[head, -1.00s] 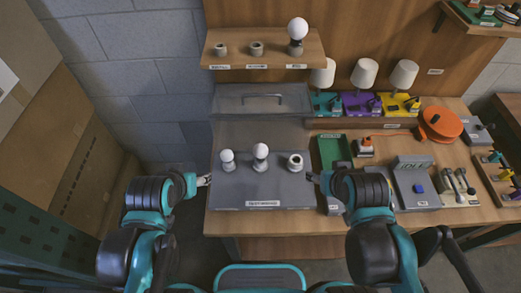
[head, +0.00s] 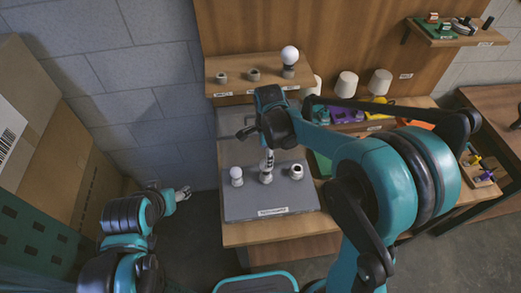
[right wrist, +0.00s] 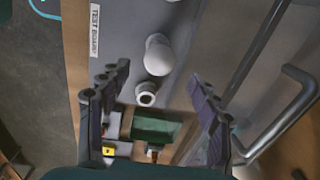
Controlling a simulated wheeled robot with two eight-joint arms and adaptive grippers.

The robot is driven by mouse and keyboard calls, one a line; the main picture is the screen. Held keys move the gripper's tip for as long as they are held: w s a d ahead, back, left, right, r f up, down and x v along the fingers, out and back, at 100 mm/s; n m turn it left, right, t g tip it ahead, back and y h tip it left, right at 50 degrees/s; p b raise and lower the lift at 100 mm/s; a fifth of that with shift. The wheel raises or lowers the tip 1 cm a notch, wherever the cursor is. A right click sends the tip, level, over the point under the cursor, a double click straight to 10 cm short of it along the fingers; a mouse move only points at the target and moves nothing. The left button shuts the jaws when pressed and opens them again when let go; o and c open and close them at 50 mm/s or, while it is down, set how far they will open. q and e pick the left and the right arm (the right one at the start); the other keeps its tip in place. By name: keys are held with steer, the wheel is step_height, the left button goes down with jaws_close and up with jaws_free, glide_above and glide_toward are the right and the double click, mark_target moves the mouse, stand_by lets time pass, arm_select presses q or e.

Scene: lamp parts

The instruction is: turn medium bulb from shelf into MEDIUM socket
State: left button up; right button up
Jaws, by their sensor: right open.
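The grey test board (head: 240,208) has three sockets in a row. A small white bulb (head: 236,172) stands in the left one and a larger white bulb (head: 267,165) in the middle one. The right socket (head: 297,172) is empty. In the right wrist view the middle bulb (right wrist: 158,55) and the empty socket (right wrist: 147,94) lie between the open fingers of my right gripper (right wrist: 158,75), which hold nothing. In the head view my arm partly hides that gripper. My left gripper (head: 183,193) is left of the board, too small to read.
The wall shelf (head: 225,88) carries two empty holders and one holder with a large bulb (head: 290,55). A metal handle (right wrist: 300,85) is close to the right finger in the wrist view.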

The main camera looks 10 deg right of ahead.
step_height(320, 180, down, 8)
steer(key=shift+w+r+b, duration=0.1)
steer(key=shift+w+b, duration=0.05)
steer(key=shift+b, duration=0.8)
steer(key=c, duration=1.1)
steer(key=shift+o, duration=0.2)
steer(key=shift+m+b, duration=0.3)
steer(key=shift+m, duration=0.9)
steer(key=m, duration=0.4)
steer(key=shift+b, duration=0.3)
steer(key=shift+m, duration=0.3)
